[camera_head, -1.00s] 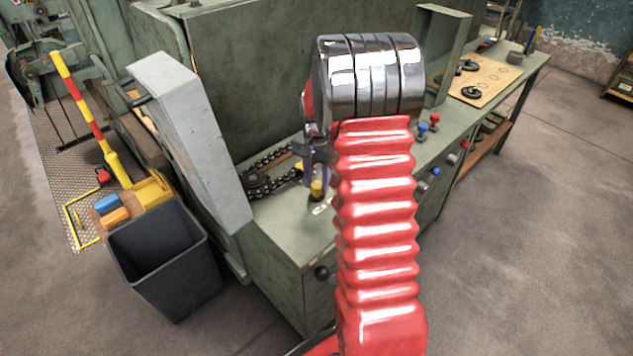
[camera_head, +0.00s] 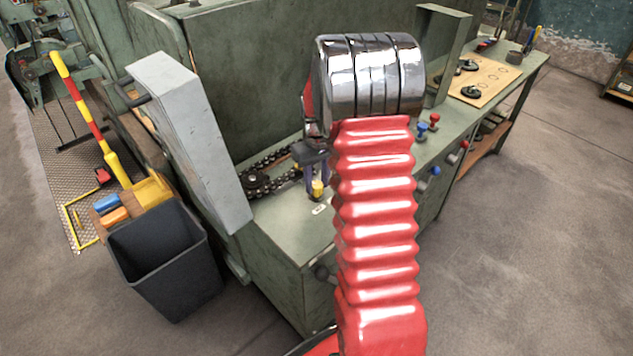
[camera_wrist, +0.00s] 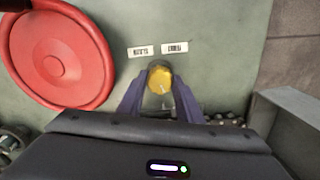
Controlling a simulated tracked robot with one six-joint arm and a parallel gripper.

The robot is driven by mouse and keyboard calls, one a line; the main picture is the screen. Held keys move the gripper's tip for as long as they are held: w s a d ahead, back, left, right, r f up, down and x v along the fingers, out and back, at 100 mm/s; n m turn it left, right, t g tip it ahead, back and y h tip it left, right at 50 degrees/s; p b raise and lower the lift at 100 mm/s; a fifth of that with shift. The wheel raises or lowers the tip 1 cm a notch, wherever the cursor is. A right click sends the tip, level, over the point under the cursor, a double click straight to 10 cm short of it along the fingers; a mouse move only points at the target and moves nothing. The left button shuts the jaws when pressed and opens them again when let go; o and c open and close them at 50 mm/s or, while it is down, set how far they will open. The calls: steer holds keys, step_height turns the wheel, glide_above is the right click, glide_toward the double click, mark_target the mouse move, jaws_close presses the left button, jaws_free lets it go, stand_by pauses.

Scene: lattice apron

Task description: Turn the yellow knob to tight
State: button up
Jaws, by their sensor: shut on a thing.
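The yellow knob (camera_head: 317,188) stands on the green machine top, near its front edge. In the wrist view the knob (camera_wrist: 159,80) is round with a pale pointer line that runs toward the lower side of the picture. My gripper (camera_wrist: 160,86) has its purple fingers closed on both sides of the knob; it also shows in the head view (camera_head: 317,182) at the knob. Two small white labels, the left one (camera_wrist: 140,51) and the right one (camera_wrist: 174,48), lie beyond the knob. Their print is too small to read.
A large red disc (camera_wrist: 55,52) lies left of the knob in the wrist view. A chain on a sprocket (camera_head: 262,181) lies behind the knob. A grey panel (camera_head: 190,135) stands to the left, with a dark bin (camera_head: 165,262) below.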

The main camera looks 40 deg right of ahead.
mark_target(317, 184)
steer(key=n, duration=0.7)
steer(key=shift+w, duration=0.1)
steer(key=n, duration=0.7)
stand_by(0.4)
steer(key=o, duration=1)
steer(key=shift+o, duration=0.2)
steer(key=shift+r, duration=0.15)
step_height(317, 184, up, 14)
steer(key=shift+f, duration=0.25)
